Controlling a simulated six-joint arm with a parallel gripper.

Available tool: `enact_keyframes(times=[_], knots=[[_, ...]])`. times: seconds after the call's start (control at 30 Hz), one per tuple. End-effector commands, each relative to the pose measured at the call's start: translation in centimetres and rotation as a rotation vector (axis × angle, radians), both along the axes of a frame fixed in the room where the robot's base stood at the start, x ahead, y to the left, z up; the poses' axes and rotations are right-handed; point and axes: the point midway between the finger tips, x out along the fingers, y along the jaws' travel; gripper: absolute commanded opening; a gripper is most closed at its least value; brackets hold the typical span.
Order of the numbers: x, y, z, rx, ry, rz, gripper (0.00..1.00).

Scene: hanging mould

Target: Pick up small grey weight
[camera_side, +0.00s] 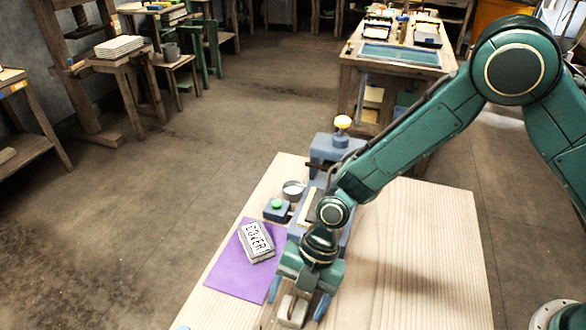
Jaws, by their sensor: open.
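My gripper (298,298) points down near the front edge of the wooden table, its two blue fingertips spread apart. A pale grey-beige block (292,312) shows between and just below the fingers. A small silvery round piece (292,188) stands farther back, beside the blue-grey mould device (335,148), which my arm partly hides.
A grey block marked "COVER" (257,242) lies on a purple cloth (238,273) left of my gripper. A blue box with a green button (277,206) stands behind the cloth. The right side of the wooden table (430,250) is clear.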

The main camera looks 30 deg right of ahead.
Motion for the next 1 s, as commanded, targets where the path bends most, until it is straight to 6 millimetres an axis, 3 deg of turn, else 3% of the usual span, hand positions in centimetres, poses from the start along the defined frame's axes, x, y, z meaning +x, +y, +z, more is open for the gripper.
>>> enact_keyframes(times=[0.43, 0.47, 0.73, 1.0], knots=[[0.01, 0.00, 0.02, 0.000, 0.000, 0.000, 0.73], [0.00, 0.00, 0.02, 0.000, 0.000, 0.000, 0.71], [0.00, -0.01, 0.03, 0.000, 0.000, 0.000, 0.18], [0.02, 0.01, 0.12, 0.001, -0.001, 0.000, 0.18]])
